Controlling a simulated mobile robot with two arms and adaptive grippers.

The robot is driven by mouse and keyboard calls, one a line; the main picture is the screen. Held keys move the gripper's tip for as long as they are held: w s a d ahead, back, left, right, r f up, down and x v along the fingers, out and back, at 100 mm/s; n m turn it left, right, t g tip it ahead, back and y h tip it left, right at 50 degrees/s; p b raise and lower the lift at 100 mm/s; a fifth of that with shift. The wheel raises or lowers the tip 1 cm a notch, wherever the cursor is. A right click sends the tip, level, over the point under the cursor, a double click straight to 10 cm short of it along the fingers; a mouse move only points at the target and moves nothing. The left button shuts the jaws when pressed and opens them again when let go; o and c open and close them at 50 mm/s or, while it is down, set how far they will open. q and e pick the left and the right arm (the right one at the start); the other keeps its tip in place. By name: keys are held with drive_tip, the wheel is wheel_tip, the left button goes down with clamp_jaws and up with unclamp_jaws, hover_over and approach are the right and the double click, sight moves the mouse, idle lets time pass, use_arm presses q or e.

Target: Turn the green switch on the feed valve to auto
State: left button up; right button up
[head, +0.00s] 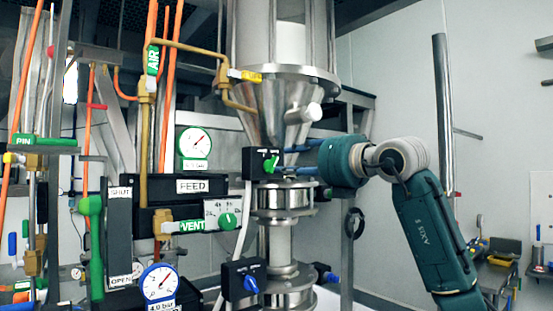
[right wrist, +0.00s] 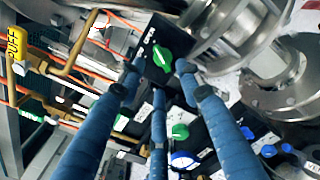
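The green switch (head: 271,162) is a small knob on the front of a black box (head: 248,165), mounted on the steel pipe under the hopper cone. In the right wrist view the green switch (right wrist: 163,57) shows between my fingertips, with small white lettering on the box beside it, too small to read. My right gripper (head: 300,160) reaches in from the right in the head view. Its blue fingers (right wrist: 160,76) are spread, with the tips near the box and around the switch; I cannot tell whether any touches it. My left gripper is not in view.
A FEED label (head: 193,186) is on a black panel to the left. A second green knob (head: 228,220) sits on a grey dial box below. A lower black box has a blue knob (head: 250,284). Gauges, orange pipes and a brass pipe (head: 146,140) crowd the left.

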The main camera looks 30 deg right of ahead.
sight(274, 163)
drive_tip(key=w+p, duration=0.1)
drive_tip(key=w, duration=0.1)
drive_tip(key=w+p, duration=0.1)
drive_tip(key=w, duration=0.1)
drive_tip(key=shift+w+a+r, duration=0.1)
drive_tip(key=shift+w+r, duration=0.1)
drive_tip(key=shift+w, duration=0.1)
drive_tip(key=shift+w+a+f, duration=0.15)
drive_tip(key=shift+w, duration=0.7)
drive_tip(key=shift+c, duration=0.3)
drive_tip(key=shift+s, duration=0.1)
clamp_jaws()
